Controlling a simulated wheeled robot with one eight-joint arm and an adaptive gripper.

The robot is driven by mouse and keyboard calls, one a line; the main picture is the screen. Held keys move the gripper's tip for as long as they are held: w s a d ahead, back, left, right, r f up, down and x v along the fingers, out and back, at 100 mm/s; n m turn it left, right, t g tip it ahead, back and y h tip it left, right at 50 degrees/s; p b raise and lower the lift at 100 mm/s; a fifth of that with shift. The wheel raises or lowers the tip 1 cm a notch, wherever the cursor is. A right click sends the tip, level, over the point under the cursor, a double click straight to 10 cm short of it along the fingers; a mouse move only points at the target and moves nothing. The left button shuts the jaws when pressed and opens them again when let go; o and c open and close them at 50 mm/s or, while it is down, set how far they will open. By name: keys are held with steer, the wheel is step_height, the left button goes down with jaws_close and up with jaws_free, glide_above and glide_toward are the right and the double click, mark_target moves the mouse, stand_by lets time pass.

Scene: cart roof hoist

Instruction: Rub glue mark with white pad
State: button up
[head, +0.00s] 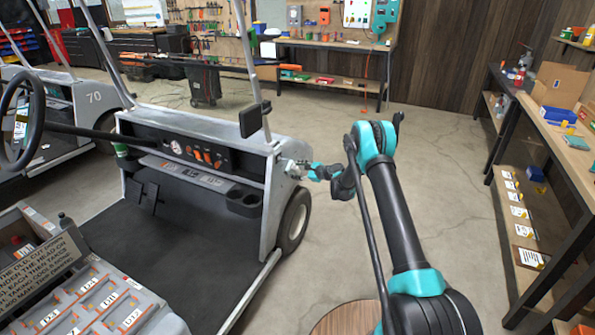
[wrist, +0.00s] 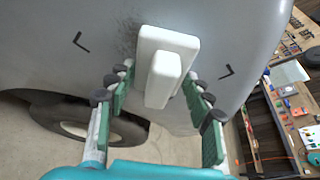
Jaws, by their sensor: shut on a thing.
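In the wrist view, the white pad (wrist: 163,60) has a flat block with a narrower grip block on its near side. My gripper (wrist: 160,84) is shut on the grip block, with green-lined fingers on both sides. The pad lies at the grey cart panel (wrist: 215,30) and appears to touch it. A dark speckled smudge, likely the glue mark (wrist: 127,38), shows just left of the pad's upper part; the pad hides whatever is behind it. Two black corner marks flank the pad. In the head view, my gripper (head: 296,168) is at the cart's front side panel.
The cart's wheel (head: 295,220) is below the panel, and a black mirror (head: 254,119) stands above it. A workbench (head: 330,44) is at the back, and shelving (head: 545,110) stands at the right. The concrete floor right of the cart is mostly clear.

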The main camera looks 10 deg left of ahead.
steer(key=shift+s+a, duration=0.4)
steer(key=shift+s, duration=0.7)
steer(key=shift+s+a, duration=0.45)
steer(key=shift+s, duration=0.6)
steer(key=shift+s+a, duration=0.4)
steer(key=shift+s, duration=0.7)
steer(key=shift+d, duration=0.1)
steer(key=shift+s+d, duration=0.3)
steer(key=shift+d, duration=0.65)
steer(key=shift+s+d, duration=0.35)
steer(key=shift+d, duration=0.55)
steer(key=shift+s+d, duration=0.3)
steer(key=shift+d, duration=0.65)
steer(key=shift+d, duration=0.1)
steer(key=shift+s+d, duration=0.3)
steer(key=shift+d, duration=0.35)
steer(key=shift+s+d, duration=0.25)
steer(key=shift+d, duration=0.4)
